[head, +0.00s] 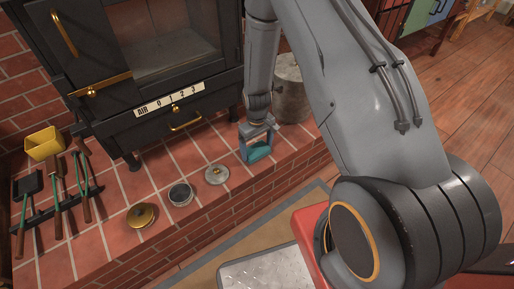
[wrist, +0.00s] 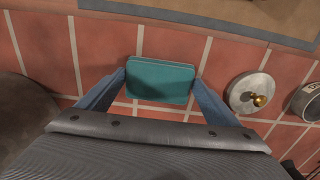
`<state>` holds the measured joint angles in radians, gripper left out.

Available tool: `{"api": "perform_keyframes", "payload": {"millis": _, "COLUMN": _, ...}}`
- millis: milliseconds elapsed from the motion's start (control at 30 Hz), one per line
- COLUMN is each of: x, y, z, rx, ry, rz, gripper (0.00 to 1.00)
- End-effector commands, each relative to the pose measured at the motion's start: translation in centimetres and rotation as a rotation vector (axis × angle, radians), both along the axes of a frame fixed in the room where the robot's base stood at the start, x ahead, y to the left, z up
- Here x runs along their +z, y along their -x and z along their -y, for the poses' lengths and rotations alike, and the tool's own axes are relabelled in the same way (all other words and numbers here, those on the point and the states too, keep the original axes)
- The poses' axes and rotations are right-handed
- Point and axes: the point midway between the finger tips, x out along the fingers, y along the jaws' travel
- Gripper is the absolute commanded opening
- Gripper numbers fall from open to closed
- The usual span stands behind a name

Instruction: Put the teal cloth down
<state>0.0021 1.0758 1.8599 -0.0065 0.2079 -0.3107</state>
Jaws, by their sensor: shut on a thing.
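The teal cloth (wrist: 160,82) is a folded, flat rectangular pad. It sits between the two fingers of my gripper (wrist: 160,88), which is shut on it. In the head view the teal cloth (head: 258,152) shows between the fingers of my gripper (head: 257,150), over the tiled hearth near its front edge. I cannot tell whether the cloth touches the tiles.
A round lid with a brass knob (head: 217,174), an open tin (head: 180,194) and a brass lid (head: 141,215) stand left of my gripper. A metal bucket (head: 291,95) stands behind it to the right. The black stove (head: 170,120) rises behind. Bare tiles (head: 190,150) lie between.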

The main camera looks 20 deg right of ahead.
Motion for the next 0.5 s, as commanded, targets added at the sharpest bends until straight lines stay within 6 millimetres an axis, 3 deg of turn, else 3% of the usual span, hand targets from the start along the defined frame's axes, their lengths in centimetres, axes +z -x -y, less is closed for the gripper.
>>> {"api": "perform_keyframes", "payload": {"millis": 67, "x": -0.24, "y": 0.01, "z": 0.0, "rx": 0.0, "ry": 0.0, "rz": -0.001, "gripper": 0.67}}
{"api": "perform_keyframes", "payload": {"millis": 100, "x": -0.3, "y": 0.01, "z": 0.0, "rx": 0.0, "ry": 0.0, "rz": 0.0, "gripper": 0.87}}
{"api": "perform_keyframes", "payload": {"millis": 200, "x": -0.23, "y": 0.01, "z": 0.0, "rx": 0.0, "ry": 0.0, "rz": 0.0, "gripper": 1.0}}
{"api": "perform_keyframes", "payload": {"millis": 500, "x": 0.34, "y": -0.01, "z": 0.0, "rx": 0.0, "ry": 0.0, "rz": 0.001, "gripper": 1.0}}
